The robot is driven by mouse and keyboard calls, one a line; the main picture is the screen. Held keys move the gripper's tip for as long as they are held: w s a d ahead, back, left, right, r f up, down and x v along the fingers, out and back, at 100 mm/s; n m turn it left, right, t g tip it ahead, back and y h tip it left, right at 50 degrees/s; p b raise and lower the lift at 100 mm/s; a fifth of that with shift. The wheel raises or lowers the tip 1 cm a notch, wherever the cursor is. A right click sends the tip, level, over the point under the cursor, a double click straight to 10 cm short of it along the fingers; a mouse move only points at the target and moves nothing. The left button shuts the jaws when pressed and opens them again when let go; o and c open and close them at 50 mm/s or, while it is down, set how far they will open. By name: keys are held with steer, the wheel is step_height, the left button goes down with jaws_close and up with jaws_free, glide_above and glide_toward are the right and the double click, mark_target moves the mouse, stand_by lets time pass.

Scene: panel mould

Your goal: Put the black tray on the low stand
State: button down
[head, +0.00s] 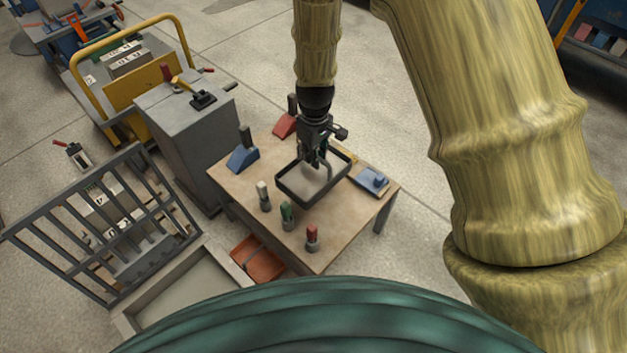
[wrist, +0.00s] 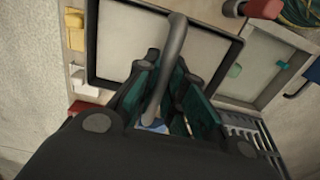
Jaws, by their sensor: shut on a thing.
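The black tray (head: 290,192) has a dark rim, a pale grey inside and an arched grey handle. In the head view it is over the middle of the brown table; I cannot tell whether it touches the top. My gripper (head: 316,160) is above it, shut on the handle. In the wrist view, the handle (wrist: 177,45) runs between the green-sided fingers of my gripper (wrist: 158,100), and the tray's rim (wrist: 92,45) shows behind them. The gripper hides the tray's near side. I cannot tell which thing is the low stand.
The table (head: 350,218) also holds blue blocks (head: 243,158), a red block (head: 285,124) and small upright tools (head: 287,215). A grey cabinet (head: 185,120) stands left. A barred rack (head: 105,225), shallow pale frame (head: 190,285) and orange bin (head: 257,258) are lower left. Floor is open behind.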

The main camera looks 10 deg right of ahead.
mark_target(315, 178)
steer(key=shift+f+b, duration=1.15)
steer(key=shift+f, duration=4.2)
steer(key=shift+f, duration=0.1)
steer(key=c, duration=1.5)
jaws_free()
step_height(315, 178, up, 12)
steer(key=p, duration=0.3)
steer(key=s+d+f+m, duration=0.1)
steer(key=s+d+f, duration=0.1)
steer(key=s+f, duration=0.3)
steer(key=s+d+f+m, duration=0.1)
steer(key=s+d+f, duration=0.1)
steer(key=s+f, duration=0.3)
steer(key=s+d+f+m, duration=0.1)
steer(key=s+d+f, duration=0.1)
steer(key=s+f, duration=0.3)
steer(key=shift+s+d+f+h, duration=0.1)
steer(key=shift+s+f+h, duration=0.05)
steer(key=shift+s+h, duration=0.15)
steer(key=s+f+m, duration=0.1)
steer(key=s+f, duration=0.1)
steer(key=s, duration=0.4)
steer(key=s+d+f+m, duration=0.1)
steer(key=s+f, duration=0.1)
steer(key=s, duration=0.4)
steer(key=s+f+m, duration=0.2)
steer(key=s, duration=0.4)
steer(key=shift+s+d, duration=0.2)
steer(key=shift+d, duration=0.2)
